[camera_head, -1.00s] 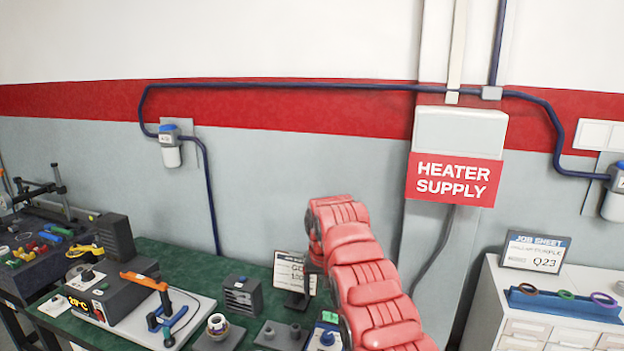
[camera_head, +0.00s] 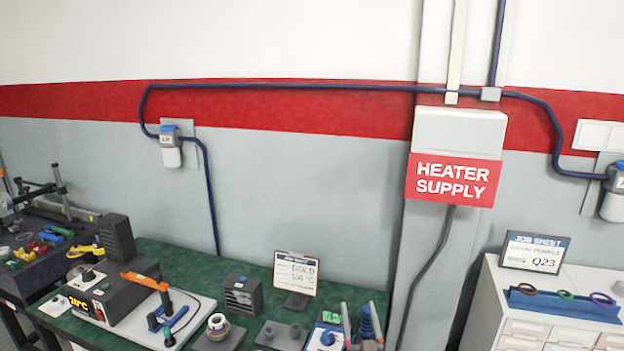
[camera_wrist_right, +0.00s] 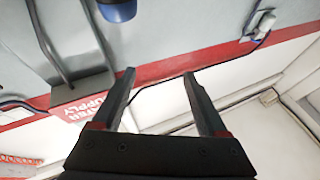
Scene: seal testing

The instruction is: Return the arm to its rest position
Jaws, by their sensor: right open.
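My right gripper (camera_head: 361,318) shows at the bottom edge of the head view, fingers pointing up, over the front right part of the green bench (camera_head: 190,256). In the right wrist view my right gripper (camera_wrist_right: 158,76) has its two dark fingers spread, with nothing between them. A blue ribbed part (camera_head: 366,322) appears between the fingers in the head view; I cannot tell how far behind them it is. Most of the right arm is below the head view. My left gripper is not in view.
The heater supply box (camera_head: 459,133) is on the wall. A white drawer cabinet (camera_head: 490,312) stands right. A blue cylinder (camera_wrist_right: 117,10) tops the wrist view.

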